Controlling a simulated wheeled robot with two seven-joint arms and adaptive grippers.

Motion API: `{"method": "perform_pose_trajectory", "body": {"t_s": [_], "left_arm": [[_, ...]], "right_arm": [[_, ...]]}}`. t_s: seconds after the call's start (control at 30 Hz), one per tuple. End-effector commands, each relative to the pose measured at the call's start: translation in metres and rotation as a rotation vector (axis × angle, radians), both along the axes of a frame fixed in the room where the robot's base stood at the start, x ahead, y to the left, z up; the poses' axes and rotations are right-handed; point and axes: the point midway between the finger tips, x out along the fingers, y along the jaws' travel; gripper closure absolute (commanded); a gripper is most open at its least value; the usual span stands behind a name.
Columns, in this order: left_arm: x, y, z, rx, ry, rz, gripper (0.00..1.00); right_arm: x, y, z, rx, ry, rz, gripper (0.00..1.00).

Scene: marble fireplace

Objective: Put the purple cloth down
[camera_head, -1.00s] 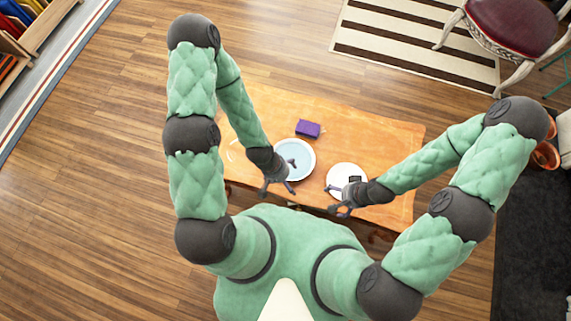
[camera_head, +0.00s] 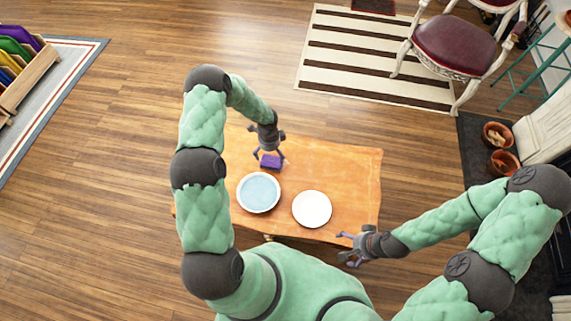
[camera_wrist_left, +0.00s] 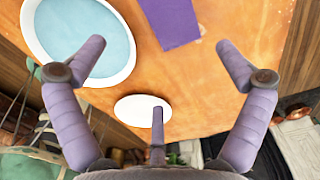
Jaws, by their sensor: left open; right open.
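The purple cloth (camera_head: 270,161) is a small flat block lying on the orange wooden table (camera_head: 345,175), behind the blue-and-white basin. My left gripper (camera_head: 268,153) is over its far side in the head view. In the left wrist view the cloth (camera_wrist_left: 170,22) lies flat beyond the spread fingers of my left gripper (camera_wrist_left: 160,48), which are open and hold nothing. From these views I cannot tell whether a fingertip touches it. My right gripper (camera_head: 347,247) is open and empty, by the table's front right corner.
A round white basin with a pale blue inside (camera_head: 259,192) stands on the table, with a white plate (camera_head: 312,209) to its right. The table's right part and back right are clear. A red-seated chair (camera_head: 455,45) and terracotta pots (camera_head: 503,162) stand away to the right.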

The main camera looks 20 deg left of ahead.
Motion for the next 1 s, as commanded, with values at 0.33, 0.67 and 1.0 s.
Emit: {"method": "perform_pose_trajectory", "body": {"t_s": [0.33, 0.67, 1.0], "left_arm": [[0.002, 0.006, -0.043, 0.014, 0.003, -0.022, 0.0], [0.004, 0.005, -0.068, 0.012, 0.001, -0.02, 0.0], [0.007, 0.005, -0.107, 0.012, 0.001, -0.018, 0.0]], "right_arm": [[0.0, 0.0, -0.015, 0.0, 0.001, 0.001, 0.0], [0.0, 0.0, -0.024, 0.0, 0.0, 0.001, 0.0], [0.0, 0.0, -0.041, 0.0, 0.001, 0.001, 0.0]]}}
